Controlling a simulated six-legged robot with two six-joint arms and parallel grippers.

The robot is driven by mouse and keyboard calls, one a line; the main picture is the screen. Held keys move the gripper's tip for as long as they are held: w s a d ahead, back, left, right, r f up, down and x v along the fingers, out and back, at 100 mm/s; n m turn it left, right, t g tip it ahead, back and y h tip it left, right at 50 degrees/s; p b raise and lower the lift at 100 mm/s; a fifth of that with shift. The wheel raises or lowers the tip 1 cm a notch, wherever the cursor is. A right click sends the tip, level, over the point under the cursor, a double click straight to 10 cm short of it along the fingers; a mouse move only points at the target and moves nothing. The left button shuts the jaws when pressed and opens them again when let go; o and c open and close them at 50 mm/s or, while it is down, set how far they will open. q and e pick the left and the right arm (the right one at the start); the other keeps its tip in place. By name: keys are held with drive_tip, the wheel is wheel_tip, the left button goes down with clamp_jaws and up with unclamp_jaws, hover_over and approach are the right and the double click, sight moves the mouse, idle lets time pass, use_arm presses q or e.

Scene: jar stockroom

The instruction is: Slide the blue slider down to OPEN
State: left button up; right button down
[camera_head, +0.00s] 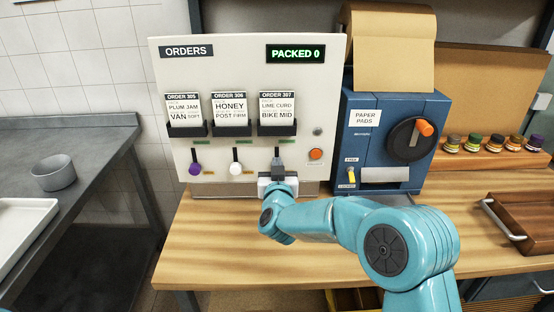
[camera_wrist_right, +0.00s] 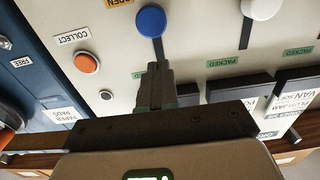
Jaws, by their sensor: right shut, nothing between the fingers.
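The round blue slider knob (camera_wrist_right: 151,20) shows in the right wrist view, where the panel appears upside down. It sits on a dark vertical slot, close to a yellow OPEN label (camera_wrist_right: 118,3) cut by the top edge. My right gripper (camera_wrist_right: 158,68) is shut and empty, its fingertips over the slot at the PACKED-label end, with a strip of slot visible between them and the knob. In the head view my right gripper (camera_head: 278,152) is in front of the third slot under ORDER 307 and hides the blue knob. My left gripper is not in view.
Purple (camera_head: 195,168) and white (camera_head: 235,168) slider knobs sit left of my right gripper. An orange COLLECT button (camera_head: 316,154) is on its right. The blue paper pads machine (camera_head: 375,110) stands further right. The wooden counter (camera_head: 215,250) has free room at front left.

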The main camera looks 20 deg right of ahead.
use_arm(q)
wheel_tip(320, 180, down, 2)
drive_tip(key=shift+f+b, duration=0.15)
drive_tip(key=shift+b, duration=0.75)
use_arm(e)
drive_tip(key=v, duration=0.6)
drive_tip(key=shift+s, duration=0.15)
